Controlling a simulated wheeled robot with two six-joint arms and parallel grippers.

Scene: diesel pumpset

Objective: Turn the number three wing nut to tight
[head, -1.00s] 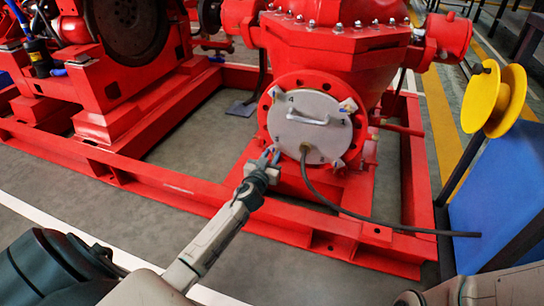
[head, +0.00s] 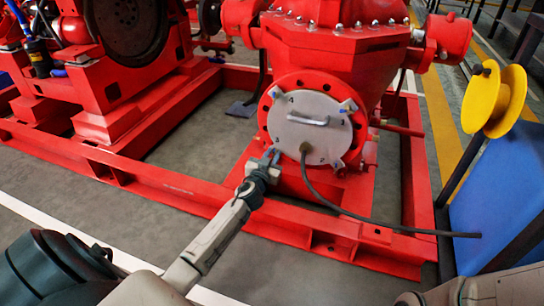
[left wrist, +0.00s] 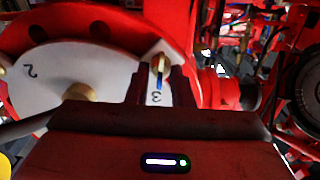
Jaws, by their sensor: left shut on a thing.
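The round pale grey cover (head: 310,137) is on the red pump flange, with wing nuts around its edge. It also shows in the left wrist view (left wrist: 70,67), with the marks 2 and 3. My left gripper (head: 268,157) is at the cover's lower left edge in the head view. In the left wrist view, the gripper (left wrist: 160,80) is shut on the number three wing nut (left wrist: 160,63), just by the mark 3. The fingers hide part of the nut, so its exact angle is hard to tell. My right gripper is not in view.
A handle (head: 308,119) stands out from the cover. A dark cable (head: 345,211) runs from the cover to the right. The red base frame (head: 190,193) lies in front of the pump. A yellow reel (head: 495,100) and blue panel (head: 495,200) stand at the right.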

